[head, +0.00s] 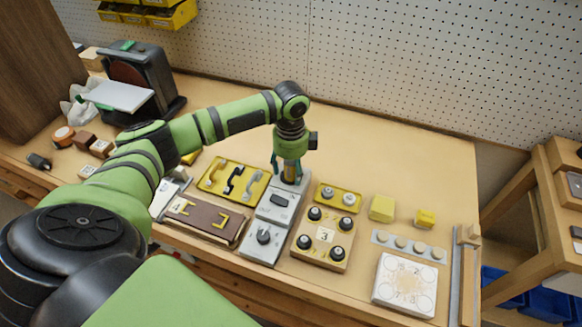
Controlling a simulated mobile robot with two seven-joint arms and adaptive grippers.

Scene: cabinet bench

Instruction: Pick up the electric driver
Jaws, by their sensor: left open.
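My left gripper (290,168) points down over the far end of a grey panel (255,249). Its teal fingers are open on either side of a small dark upright thing (290,174). This may be the electric driver, but the fingers and wrist hide most of it, and I cannot tell whether they touch it. No other thing in view is clearly an electric driver. My right gripper is not in view.
A yellow tray (213,180) with handles and a brown board (190,218) lie left of the panel. A numbered block with black knobs (325,235), yellow blocks (381,208) and a white plate (405,284) lie right. A sander (140,75) stands back left. The back right bench is clear.

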